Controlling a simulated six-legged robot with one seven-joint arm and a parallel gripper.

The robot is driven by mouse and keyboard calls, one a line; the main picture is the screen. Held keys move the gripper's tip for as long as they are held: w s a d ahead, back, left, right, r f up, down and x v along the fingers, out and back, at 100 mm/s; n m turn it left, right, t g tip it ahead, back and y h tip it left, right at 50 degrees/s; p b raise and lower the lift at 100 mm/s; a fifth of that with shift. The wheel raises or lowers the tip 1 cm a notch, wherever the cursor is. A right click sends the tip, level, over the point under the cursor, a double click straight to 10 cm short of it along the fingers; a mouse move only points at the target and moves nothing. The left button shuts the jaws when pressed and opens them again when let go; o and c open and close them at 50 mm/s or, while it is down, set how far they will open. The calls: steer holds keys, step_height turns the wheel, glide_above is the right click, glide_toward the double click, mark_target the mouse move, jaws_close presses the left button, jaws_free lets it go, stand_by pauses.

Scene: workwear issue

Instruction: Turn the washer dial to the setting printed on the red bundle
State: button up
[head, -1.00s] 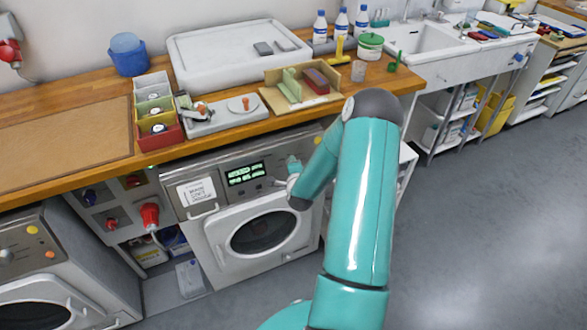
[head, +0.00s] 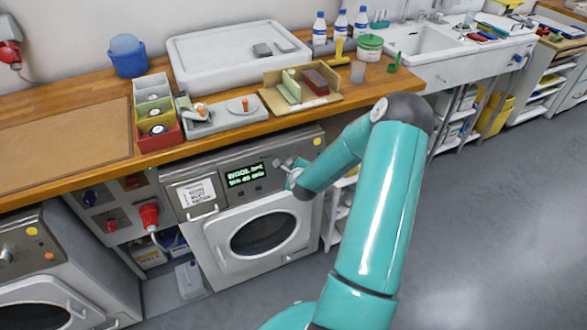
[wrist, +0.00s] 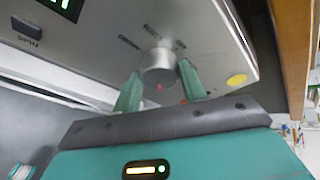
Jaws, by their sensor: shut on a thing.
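The washer (head: 265,232) stands under the wooden counter. Its grey round dial (wrist: 158,66) is between the two green fingers of my gripper (wrist: 159,71) in the wrist view, and the fingers are shut on it. A red mark shows on the dial's lower edge in that view. In the head view my gripper (head: 287,172) is at the right of the control panel and mostly hides the dial. The lit display (head: 245,174) reads WOOL on its top line; the rest is too small to be sure of. A dark red bundle-like piece (head: 317,83) lies in a wooden tray; no print on it is readable.
A white printed card (head: 197,194) is on the panel's left. Bins in white, olive and red (head: 160,138) stand on the counter (head: 215,136). A yellow dot (wrist: 236,80) is right of the dial. A second washer (head: 40,265) stands left. The floor at right is clear.

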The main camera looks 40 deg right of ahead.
steer(key=o, duration=1)
steer(key=v, duration=1.3)
steer(key=shift+s+a+r, duration=0.15)
steer(key=shift+s+a, duration=0.05)
steer(key=shift+s, duration=0.15)
